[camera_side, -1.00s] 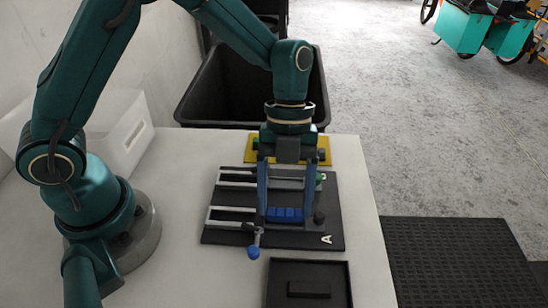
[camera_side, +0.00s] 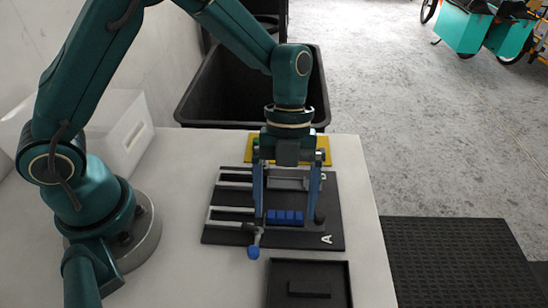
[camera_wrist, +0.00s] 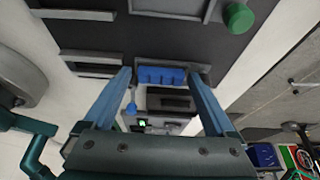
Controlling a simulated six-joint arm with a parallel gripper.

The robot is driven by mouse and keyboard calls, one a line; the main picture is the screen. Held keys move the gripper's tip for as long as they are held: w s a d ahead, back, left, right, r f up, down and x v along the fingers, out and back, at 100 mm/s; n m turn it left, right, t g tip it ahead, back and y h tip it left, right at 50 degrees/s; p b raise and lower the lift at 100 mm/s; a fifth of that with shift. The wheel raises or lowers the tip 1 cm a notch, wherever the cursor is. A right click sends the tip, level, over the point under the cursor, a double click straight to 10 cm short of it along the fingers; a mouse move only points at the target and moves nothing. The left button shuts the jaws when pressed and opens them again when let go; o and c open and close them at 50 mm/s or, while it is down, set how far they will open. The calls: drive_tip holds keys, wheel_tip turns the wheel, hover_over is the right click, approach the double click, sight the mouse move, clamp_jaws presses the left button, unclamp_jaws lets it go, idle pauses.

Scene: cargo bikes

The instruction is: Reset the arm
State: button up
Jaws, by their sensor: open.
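My gripper (camera_side: 287,205) points down over the black fixture board marked A (camera_side: 325,240). Its blue fingers are open, one on each side of a blue ribbed block (camera_side: 285,217), with gaps beside it. The block sits in a grey clamp at the front of the board. In the wrist view the block (camera_wrist: 161,75) lies between the fingertips, and nothing is held. A blue-knobbed lever (camera_side: 254,251) stands at the board's front edge.
A black tray (camera_side: 340,297) lies in front of the board and a yellow plate (camera_side: 325,142) behind it. A large black bin (camera_side: 190,108) stands beyond the table, and a white box (camera_side: 122,135) at left. The table (camera_side: 182,270) is clear left of the board.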

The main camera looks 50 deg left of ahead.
drive_tip(key=v, duration=0.4)
drive_tip(key=shift+w+r, duration=0.2)
drive_tip(key=shift+r, duration=0.1)
drive_tip(key=s+a+r+n+t, duration=0.1)
drive_tip(key=a+r+n+t, duration=0.15)
drive_tip(key=r, duration=0.25)
drive_tip(key=s+a+r+n+t, duration=0.2)
drive_tip(key=r+n+t, duration=0.1)
drive_tip(key=r, duration=0.3)
drive_tip(key=s+a+f+n+t+y, duration=0.1)
drive_tip(key=s+a+n, duration=0.2)
drive_tip(key=n, duration=0.7)
drive_tip(key=s+a+f+n+t+y, duration=0.1)
drive_tip(key=s+a+n+t+y, duration=0.1)
drive_tip(key=n, duration=0.9)
drive_tip(key=shift+s+a, duration=0.6)
drive_tip(key=shift+s, duration=0.1)
